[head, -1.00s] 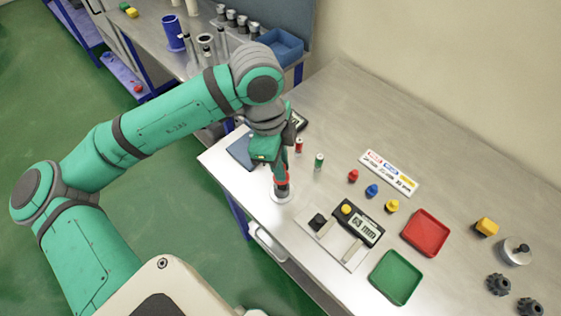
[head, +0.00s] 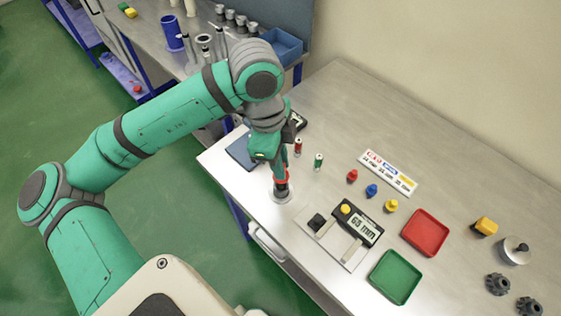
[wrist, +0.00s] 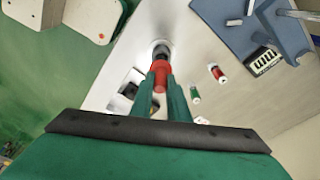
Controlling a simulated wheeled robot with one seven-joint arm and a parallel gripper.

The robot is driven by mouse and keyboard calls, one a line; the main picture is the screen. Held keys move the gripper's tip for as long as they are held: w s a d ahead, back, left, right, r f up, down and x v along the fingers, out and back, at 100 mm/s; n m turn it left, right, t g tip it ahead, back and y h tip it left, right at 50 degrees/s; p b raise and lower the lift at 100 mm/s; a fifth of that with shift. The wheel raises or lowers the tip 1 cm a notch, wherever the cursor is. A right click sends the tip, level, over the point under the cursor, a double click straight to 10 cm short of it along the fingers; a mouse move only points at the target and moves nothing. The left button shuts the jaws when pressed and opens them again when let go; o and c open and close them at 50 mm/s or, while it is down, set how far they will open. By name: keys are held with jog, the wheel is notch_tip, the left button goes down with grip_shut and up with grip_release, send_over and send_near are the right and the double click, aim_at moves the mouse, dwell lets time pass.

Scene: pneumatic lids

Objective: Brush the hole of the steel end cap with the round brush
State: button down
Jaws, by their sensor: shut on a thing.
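My gripper (head: 278,174) is shut on the red handle of the round brush (head: 282,187), above the table's near left part. In the wrist view, the red handle (wrist: 160,70) is between my green fingers (wrist: 158,92). The brush points down with its dark lower part at the steel end cap (head: 281,198), a round pale grey disc on the table. The cap's rim shows around the brush tip in the wrist view (wrist: 159,43). The hole is covered by the brush, so I cannot tell how deep the bristles are.
A caliper board (head: 322,244) lies just right of the cap. Small red (head: 298,147) and green (head: 319,162) cylinders stand behind it. Red (head: 426,232) and green (head: 396,277) trays lie further right. A blue-grey thing (head: 242,152) lies behind my gripper.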

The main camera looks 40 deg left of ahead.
jog(key=shift+f, duration=0.75)
jog(key=shift+r, duration=3.5)
jog(key=shift+w, duration=0.1)
jog(key=shift+a, duration=0.1)
